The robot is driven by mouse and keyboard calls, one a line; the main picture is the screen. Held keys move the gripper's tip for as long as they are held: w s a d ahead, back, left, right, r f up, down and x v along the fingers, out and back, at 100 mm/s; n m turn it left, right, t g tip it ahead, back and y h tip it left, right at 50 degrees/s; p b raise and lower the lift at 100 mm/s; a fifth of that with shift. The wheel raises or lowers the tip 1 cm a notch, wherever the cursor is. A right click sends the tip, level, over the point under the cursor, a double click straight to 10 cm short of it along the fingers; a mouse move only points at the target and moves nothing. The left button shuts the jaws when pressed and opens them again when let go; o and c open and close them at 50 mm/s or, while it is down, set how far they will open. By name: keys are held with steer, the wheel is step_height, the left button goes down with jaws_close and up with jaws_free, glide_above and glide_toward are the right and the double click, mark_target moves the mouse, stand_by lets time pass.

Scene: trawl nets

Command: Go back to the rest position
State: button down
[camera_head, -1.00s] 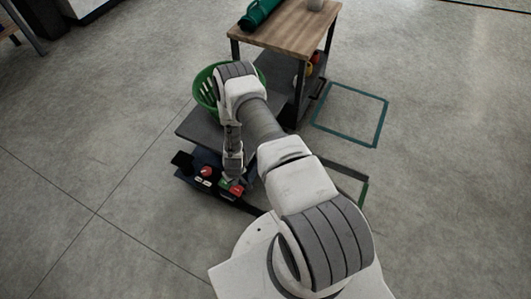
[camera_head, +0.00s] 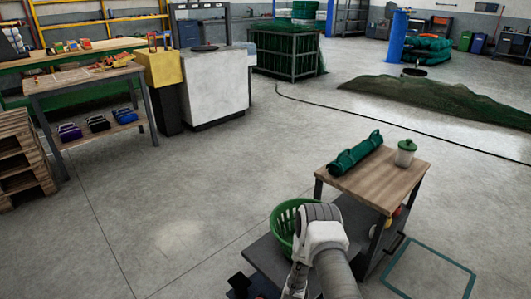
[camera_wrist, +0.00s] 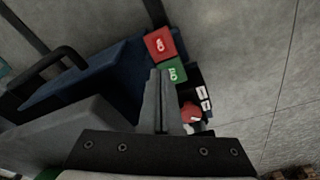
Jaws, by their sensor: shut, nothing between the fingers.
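My gripper (camera_wrist: 161,100) shows in the wrist view, its two grey fingers shut together with nothing between them. Just beyond the fingertips are a green button block (camera_wrist: 172,73) and a red button block (camera_wrist: 160,44). A round red knob (camera_wrist: 190,112) is right of the fingers. I cannot tell whether the fingertips touch the green block.
A green basket (camera_head: 281,222) stands beside my arm. A wooden-topped cart (camera_head: 382,178) carries a green roll (camera_head: 355,153) and a lidded jar (camera_head: 404,154). A workbench (camera_head: 85,78) and pallets (camera_head: 20,155) are at left. Open floor lies between. A net heap (camera_head: 440,97) lies farther back.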

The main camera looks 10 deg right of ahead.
steer(key=w+r+t, duration=0.1)
steer(key=w+r, duration=0.3)
steer(key=r, duration=0.6)
steer(key=w+r, duration=0.5)
steer(key=r, duration=0.5)
step_height(320, 180, up, 17)
steer(key=a, duration=0.1)
steer(key=s+r+t, duration=0.1)
steer(key=s+r, duration=0.4)
steer(key=r, duration=0.5)
steer(key=s+r+t, duration=0.1)
steer(key=s+r, duration=0.5)
steer(key=r, duration=0.4)
steer(key=s+d+r+m, duration=0.1)
steer(key=s+r, duration=0.3)
steer(key=s, duration=0.5)
steer(key=s+r, duration=0.4)
steer(key=s, duration=0.5)
step_height(320, 180, up, 23)
steer(key=p, duration=2.3)
steer(key=shift+s+t, duration=0.2)
steer(key=shift+t, duration=0.2)
